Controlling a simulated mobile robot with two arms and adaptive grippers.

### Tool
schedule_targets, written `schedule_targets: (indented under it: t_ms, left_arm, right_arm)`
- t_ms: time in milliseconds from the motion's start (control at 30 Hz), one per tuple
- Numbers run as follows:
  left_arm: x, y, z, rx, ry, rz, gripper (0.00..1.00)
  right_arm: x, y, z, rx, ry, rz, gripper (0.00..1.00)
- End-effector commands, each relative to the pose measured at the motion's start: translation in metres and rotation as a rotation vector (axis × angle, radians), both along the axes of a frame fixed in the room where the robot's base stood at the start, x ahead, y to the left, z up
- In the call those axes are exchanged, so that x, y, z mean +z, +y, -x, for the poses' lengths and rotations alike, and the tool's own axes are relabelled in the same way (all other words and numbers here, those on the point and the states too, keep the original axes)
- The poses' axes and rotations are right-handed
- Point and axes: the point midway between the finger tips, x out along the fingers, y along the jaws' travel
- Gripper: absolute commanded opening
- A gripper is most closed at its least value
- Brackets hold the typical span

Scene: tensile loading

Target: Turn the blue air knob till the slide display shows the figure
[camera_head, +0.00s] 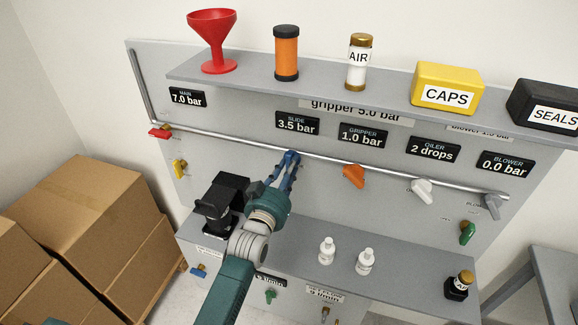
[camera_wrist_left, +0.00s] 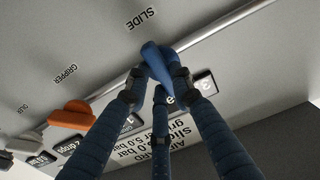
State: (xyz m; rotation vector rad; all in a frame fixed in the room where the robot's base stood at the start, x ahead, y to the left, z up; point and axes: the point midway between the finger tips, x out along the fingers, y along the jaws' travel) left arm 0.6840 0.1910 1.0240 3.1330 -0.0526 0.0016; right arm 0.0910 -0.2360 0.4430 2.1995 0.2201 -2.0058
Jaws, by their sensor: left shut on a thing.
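The blue air knob (camera_wrist_left: 155,62) sits on the pipe below the SLIDE display; my fingers largely hide it in the head view. My left gripper (camera_head: 287,164) is shut on the knob, and its blue fingers close around it in the left wrist view (camera_wrist_left: 160,84). The slide display (camera_head: 297,123) reads 3.5 bar. A placard (camera_head: 359,111) behind the shelf shows "gripper 5.0 bar"; its upper lines are hidden in the head view. In the wrist view it appears upside down and partly covered by my fingers. My right gripper is out of view.
The orange gripper knob (camera_head: 353,175) is right of my fingers, then the white oiler knob (camera_head: 421,188). The GRIPPER display (camera_head: 363,135) reads 1.0 bar and MAIN (camera_head: 187,97) 7.0 bar. A black device (camera_head: 222,202) stands close left of my left wrist. White bottles (camera_head: 327,251) stand on the lower shelf.

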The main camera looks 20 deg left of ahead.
Motion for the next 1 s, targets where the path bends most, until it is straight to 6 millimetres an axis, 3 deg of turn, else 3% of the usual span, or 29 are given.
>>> schedule_targets:
  t_ms: [400, 1000]
  left_arm:
    - [-0.0007, 0.0009, 0.0006, 0.0, 0.014, 0.277, 0.0]
    - [-0.0019, 0.0012, 0.0006, 0.0, 0.019, 0.359, 0.0]
  right_arm:
    - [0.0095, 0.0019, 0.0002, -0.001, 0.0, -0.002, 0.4]
    - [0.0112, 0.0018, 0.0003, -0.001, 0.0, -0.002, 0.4]
